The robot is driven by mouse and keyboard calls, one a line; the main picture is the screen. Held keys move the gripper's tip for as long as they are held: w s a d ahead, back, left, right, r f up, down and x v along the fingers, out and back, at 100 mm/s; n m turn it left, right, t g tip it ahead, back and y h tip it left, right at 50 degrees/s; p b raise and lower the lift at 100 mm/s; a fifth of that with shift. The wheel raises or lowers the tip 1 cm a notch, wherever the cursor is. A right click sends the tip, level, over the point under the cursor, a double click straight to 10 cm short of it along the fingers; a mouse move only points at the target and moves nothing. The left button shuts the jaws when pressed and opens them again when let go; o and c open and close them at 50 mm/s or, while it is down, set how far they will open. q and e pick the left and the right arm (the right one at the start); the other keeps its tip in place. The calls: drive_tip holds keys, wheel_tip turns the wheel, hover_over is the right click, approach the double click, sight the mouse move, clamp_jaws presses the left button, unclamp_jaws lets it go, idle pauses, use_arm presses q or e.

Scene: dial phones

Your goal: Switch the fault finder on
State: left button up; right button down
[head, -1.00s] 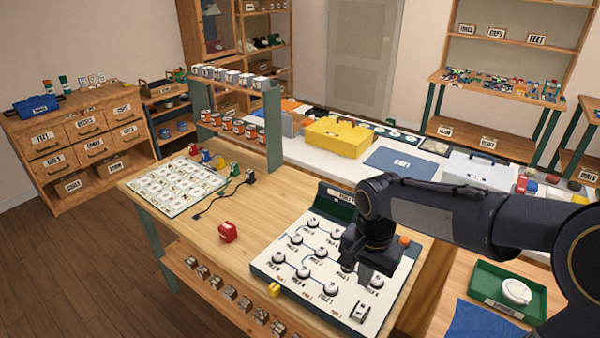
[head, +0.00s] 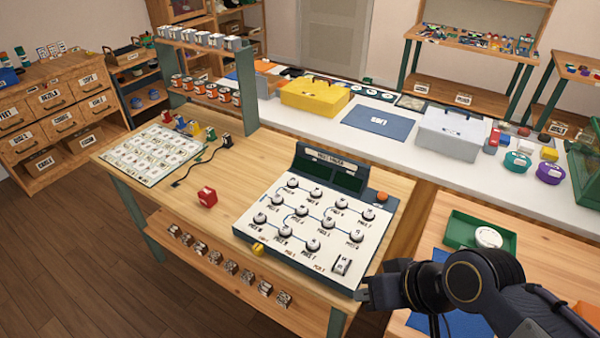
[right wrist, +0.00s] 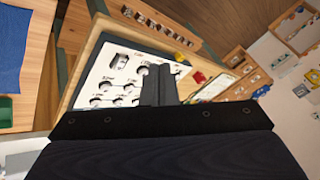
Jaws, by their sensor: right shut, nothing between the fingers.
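The fault finder (head: 300,238) is a white sloped panel with several round black-and-white knobs joined by blue lines. It sits at the right end of the wooden bench. A dark green display housing (head: 330,171) stands along its back edge, its windows dark. An orange button (head: 382,197) is at the back right corner. A small switch (head: 342,265) is at the front right corner. My right gripper (head: 362,293) is shut and empty, just off the panel's front right corner. In the right wrist view the shut fingers (right wrist: 158,84) point toward the panel (right wrist: 112,75). My left gripper is not in view.
A red block (head: 207,197) and a card sheet (head: 150,153) lie on the bench to the left. A yellow piece (head: 258,248) is at the panel's front edge. A green tray (head: 463,229) is to the right. A yellow toolbox (head: 316,97) stands behind.

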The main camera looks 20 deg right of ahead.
drive_tip(key=m+g+h+p, duration=0.4)
drive_tip(key=m+h+p, duration=0.1)
drive_tip(key=m, duration=0.3)
hover_over(345, 259)
drive_tip(key=s+a, duration=0.2)
drive_tip(key=a, duration=0.1)
wheel_tip(345, 259, down, 3)
drive_tip(key=f, duration=0.4)
drive_tip(key=w+d+f+b, duration=0.1)
drive_tip(key=f, duration=0.4)
drive_tip(key=d+f, duration=0.1)
drive_tip(key=f, duration=0.3)
drive_tip(key=shift+w+d+f, duration=0.2)
drive_tip(key=shift+w, duration=0.1)
drive_tip(key=shift+f, duration=0.1)
